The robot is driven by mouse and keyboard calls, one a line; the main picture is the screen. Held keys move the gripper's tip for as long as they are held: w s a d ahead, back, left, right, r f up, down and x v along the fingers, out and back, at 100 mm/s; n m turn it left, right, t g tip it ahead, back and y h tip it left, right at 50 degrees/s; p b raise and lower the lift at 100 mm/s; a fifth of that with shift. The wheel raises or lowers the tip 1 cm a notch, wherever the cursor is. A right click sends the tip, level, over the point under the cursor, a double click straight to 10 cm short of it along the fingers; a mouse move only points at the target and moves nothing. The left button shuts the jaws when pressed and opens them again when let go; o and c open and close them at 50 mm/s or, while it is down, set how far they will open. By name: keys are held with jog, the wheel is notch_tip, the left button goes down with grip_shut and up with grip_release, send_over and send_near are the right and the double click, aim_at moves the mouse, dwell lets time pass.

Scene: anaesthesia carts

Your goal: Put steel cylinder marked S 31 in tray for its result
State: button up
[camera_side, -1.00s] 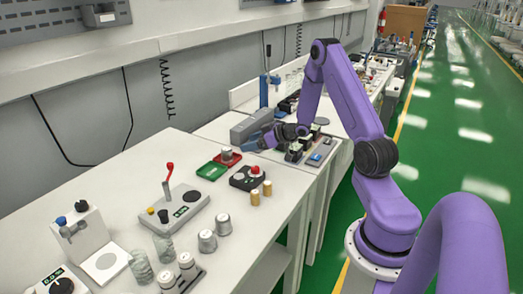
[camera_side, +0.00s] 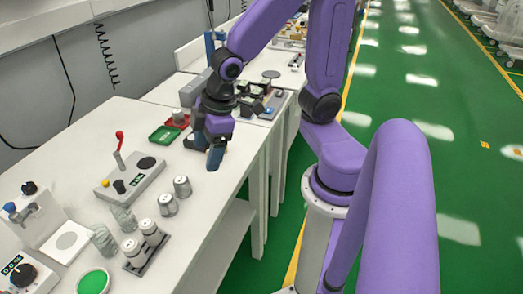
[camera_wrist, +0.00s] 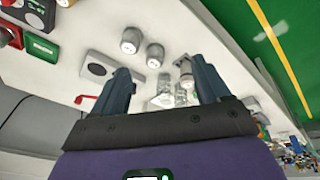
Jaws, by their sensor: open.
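My gripper (camera_side: 213,158) is open, its blue fingers pointing down above the table's right part; they also show in the wrist view (camera_wrist: 160,82), with nothing between them. Two steel cylinders stand free on the table, one nearer (camera_side: 168,205) and one farther (camera_side: 182,187); both show in the wrist view (camera_wrist: 131,40) (camera_wrist: 155,55). Two more cylinders (camera_side: 133,250) (camera_side: 151,232) stand in a dark rack. Another cylinder (camera_side: 178,115) stands in the red tray (camera_side: 186,124). The green tray (camera_side: 163,136) looks empty. I cannot read any cylinder's marking.
A grey device with a red lever (camera_side: 119,137) stands left of the free cylinders. Glass jars (camera_side: 124,218) stand beside the rack. A white stand (camera_side: 40,215) and a green disc (camera_side: 92,282) lie at the front left. Bare table lies right of the free cylinders.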

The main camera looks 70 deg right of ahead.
jog(key=s+d+r+n+g+h, duration=0.1)
jog(key=s+n+g, duration=0.1)
jog(key=s, duration=1)
jog(key=shift+s+r+n+g, duration=0.2)
jog(key=shift+r+n+g, duration=0.2)
